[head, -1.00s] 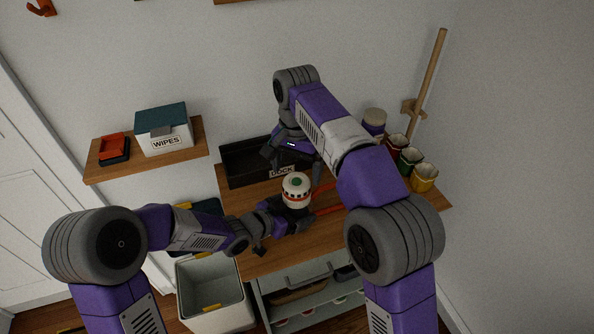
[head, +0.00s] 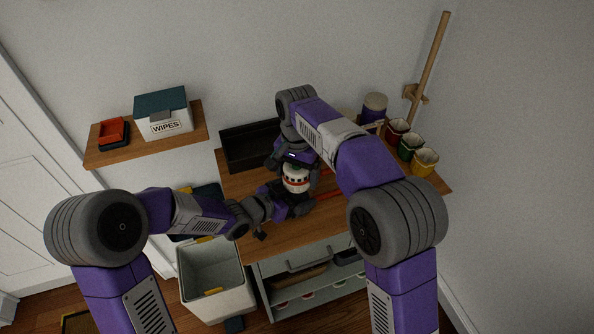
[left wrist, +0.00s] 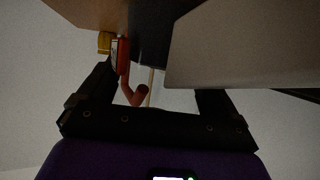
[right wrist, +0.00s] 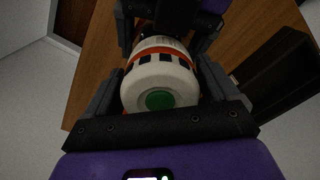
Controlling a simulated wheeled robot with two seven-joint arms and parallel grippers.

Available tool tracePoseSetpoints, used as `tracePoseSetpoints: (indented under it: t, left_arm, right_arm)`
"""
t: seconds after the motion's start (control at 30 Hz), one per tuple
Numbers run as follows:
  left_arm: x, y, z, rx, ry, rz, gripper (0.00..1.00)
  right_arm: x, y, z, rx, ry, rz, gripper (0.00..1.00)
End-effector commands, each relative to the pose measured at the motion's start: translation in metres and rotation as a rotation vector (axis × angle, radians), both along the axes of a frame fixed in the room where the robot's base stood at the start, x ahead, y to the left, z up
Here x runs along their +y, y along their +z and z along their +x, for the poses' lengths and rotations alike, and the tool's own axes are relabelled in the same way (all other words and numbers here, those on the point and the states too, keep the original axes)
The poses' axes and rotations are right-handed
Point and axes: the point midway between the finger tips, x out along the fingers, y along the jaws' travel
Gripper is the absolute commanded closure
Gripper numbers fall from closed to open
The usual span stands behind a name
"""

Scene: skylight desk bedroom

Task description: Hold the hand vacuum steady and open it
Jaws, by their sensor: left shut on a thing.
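The hand vacuum (head: 296,178) stands above the desk, its white round end with a red band and dark slots facing up. My left gripper (head: 290,206) is shut on its lower part, mostly hidden in the head view. My right gripper (head: 297,163) is above it, pointing down. In the right wrist view, its fingers are spread on either side of the white end (right wrist: 165,75), which has a green round button (right wrist: 159,99). A gap shows beside the left finger, so it looks open. The left wrist view is dark and its grip is hard to make out.
A black dock tray (head: 248,146) is at the desk's back left. Red, green and yellow cups (head: 425,162) and a jar (head: 374,107) stand at the right. A wipes box (head: 164,115) sits on the wall shelf.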

Motion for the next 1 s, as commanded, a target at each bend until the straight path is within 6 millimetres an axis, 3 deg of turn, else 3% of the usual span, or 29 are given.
tracePoseSetpoints:
  t: [0.03,0.3,0.63,0.93,0.97,1.0]
  left_arm:
    - [0.0004,0.0000,0.0003,-0.001,0.001,0.001,0.93]
    - [0.0004,0.0000,0.0003,-0.001,0.001,0.001,0.93]
    - [0.0005,0.0000,0.0004,-0.001,0.001,0.001,0.93]
    - [0.0006,0.0000,0.0004,-0.001,0.001,0.001,0.93]
    - [0.0006,0.0000,0.0004,-0.001,0.001,0.001,0.93]
    - [0.0006,0.0000,0.0004,-0.001,0.001,0.001,0.93]
  right_arm:
    - [0.0000,0.0001,0.0000,0.000,0.000,0.000,0.21]
    - [0.0000,0.0003,-0.0001,0.000,0.000,0.000,0.61]
    - [-0.0001,0.0007,-0.0002,0.001,0.254,0.000,0.61]
    - [0.0000,0.0008,-0.0002,0.000,0.278,-0.001,0.61]
    - [0.0000,0.0008,-0.0002,0.000,0.278,-0.001,0.21]
    - [0.0000,0.0008,-0.0002,0.000,0.277,-0.001,0.15]
